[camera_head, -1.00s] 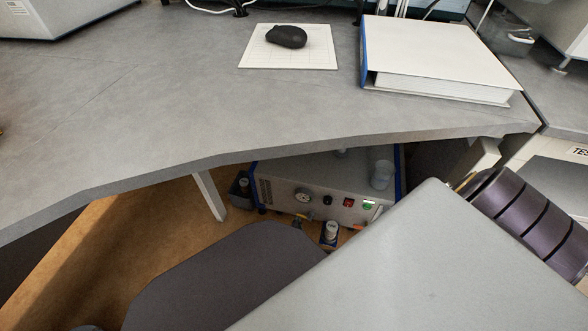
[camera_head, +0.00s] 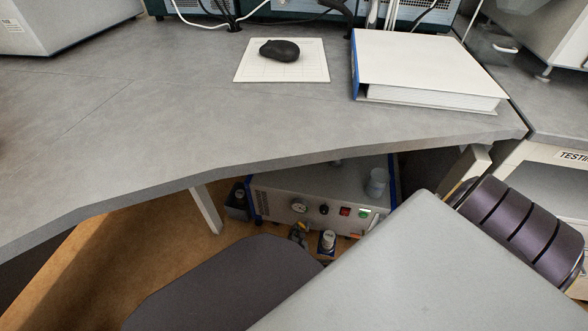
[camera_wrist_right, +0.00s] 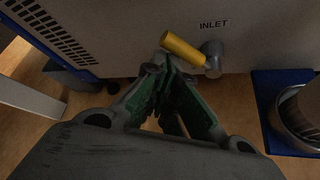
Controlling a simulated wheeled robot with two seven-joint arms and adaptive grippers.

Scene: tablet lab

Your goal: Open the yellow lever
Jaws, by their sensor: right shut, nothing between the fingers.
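The yellow lever (camera_wrist_right: 184,50) shows in the right wrist view as a short yellow handle. It slants down to the right to a grey metal fitting (camera_wrist_right: 213,58) on the light front panel, below the word INLET. My right gripper (camera_wrist_right: 170,66) is shut and empty, with its green-padded fingers together. Its tips are just below the lever's left end; whether they touch it I cannot tell. In the head view this gripper (camera_head: 299,236) is small and partly hidden, in front of the device (camera_head: 275,203) under the table. My left gripper is not in view.
The grey table (camera_head: 200,135) overhangs the device. A cup (camera_head: 376,183) stands on top of the device. A small blue-based container (camera_head: 327,242) stands right of the gripper. A binder (camera_head: 430,70) and a black mouse (camera_head: 279,50) lie on the table.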

